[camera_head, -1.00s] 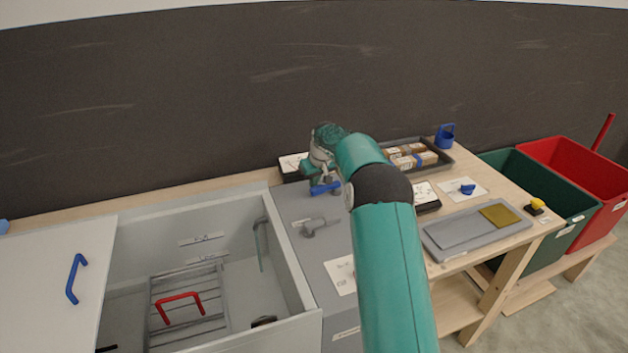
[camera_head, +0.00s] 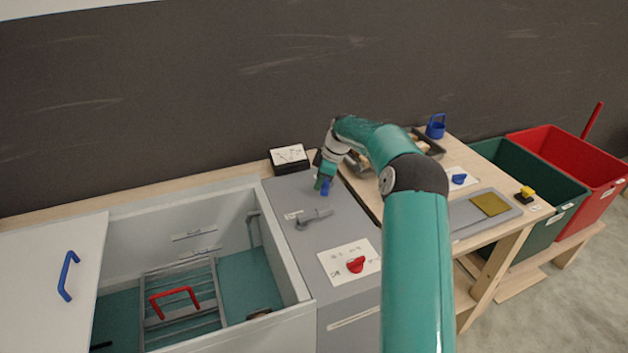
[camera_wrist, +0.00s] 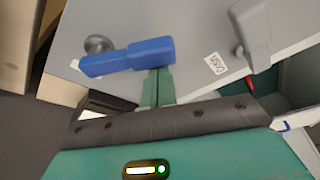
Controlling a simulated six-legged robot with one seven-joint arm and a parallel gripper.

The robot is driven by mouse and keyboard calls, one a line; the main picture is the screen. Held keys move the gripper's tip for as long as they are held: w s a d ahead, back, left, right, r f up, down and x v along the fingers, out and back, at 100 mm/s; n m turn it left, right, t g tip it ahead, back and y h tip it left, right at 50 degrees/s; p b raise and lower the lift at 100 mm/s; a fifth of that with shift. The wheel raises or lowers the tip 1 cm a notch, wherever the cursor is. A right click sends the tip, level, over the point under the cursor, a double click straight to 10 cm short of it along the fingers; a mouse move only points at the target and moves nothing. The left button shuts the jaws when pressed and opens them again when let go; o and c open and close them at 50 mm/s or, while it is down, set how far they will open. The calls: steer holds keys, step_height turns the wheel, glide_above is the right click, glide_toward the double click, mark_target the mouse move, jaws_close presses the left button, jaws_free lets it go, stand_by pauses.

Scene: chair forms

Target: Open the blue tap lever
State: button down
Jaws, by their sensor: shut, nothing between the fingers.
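The blue tap lever (camera_wrist: 125,57) is on the grey counter top, beside a round grey knob-like part (camera_wrist: 98,44) in the wrist view. In the head view only a small blue part of the lever (camera_head: 326,188) shows beneath my wrist. My gripper (camera_wrist: 158,72) is shut and empty. Its green fingertips meet the edge of the lever in the wrist view; whether they press on it I cannot tell. In the head view my gripper (camera_head: 321,181) is low over the counter, right at the lever. A grey spout or lever (camera_head: 313,219) lies nearer the viewer.
The open basin (camera_head: 300,284) at left has a teal floor and a rack with a red handle (camera_head: 174,297). A red dial (camera_head: 355,265) sits on a white label. A black box (camera_head: 289,160) stands behind the lever. Trays and bins fill the right.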

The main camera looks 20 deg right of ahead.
steer(key=d+n, duration=0.1)
steer(key=s+d+n+g, duration=0.1)
steer(key=n, duration=0.1)
steer(key=shift+s+n+y, duration=0.2)
steer(key=shift+n+y, duration=0.1)
steer(key=shift+s+d, duration=0.3)
steer(key=shift+d, duration=0.6)
steer(key=a, duration=0.4)
steer(key=shift+a, duration=0.25)
steer(key=w+v, duration=0.1)
steer(key=v, duration=0.9)
steer(key=shift+d, duration=0.15)
steer(key=shift+s, duration=0.1)
